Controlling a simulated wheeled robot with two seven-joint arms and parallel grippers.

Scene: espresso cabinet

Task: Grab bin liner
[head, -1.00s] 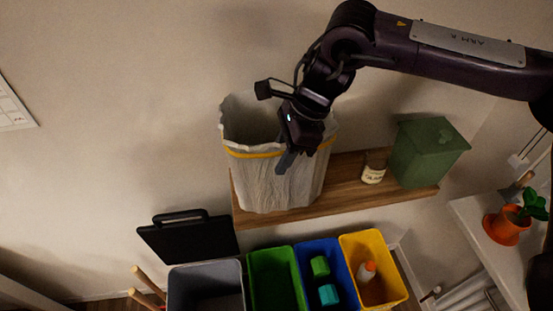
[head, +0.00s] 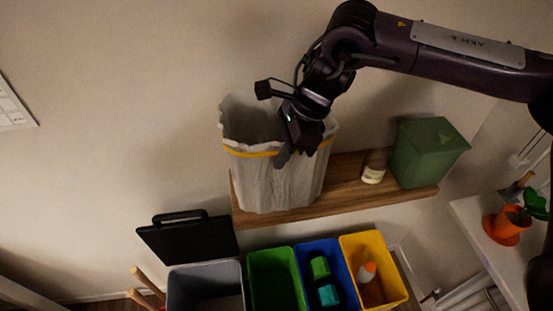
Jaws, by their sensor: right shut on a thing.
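The bin liner (head: 285,186) is a pale grey-white bag with a ragged open top and a yellow band (head: 252,151). It stands upright on a wooden wall shelf (head: 338,190). My right gripper (head: 282,160) reaches down from above at the liner's front right rim. Its fingers are shut on the liner near the yellow band; the exact grip is partly hidden by the gripper body. My left gripper is not in view.
A jar (head: 374,167) and a green lidded caddy (head: 428,152) stand right of the liner on the shelf. Below are grey (head: 206,287), green (head: 276,281), blue (head: 323,276) and yellow (head: 373,271) bins. A black lid (head: 188,237) leans at the wall. An orange plant pot (head: 507,226) stands at right.

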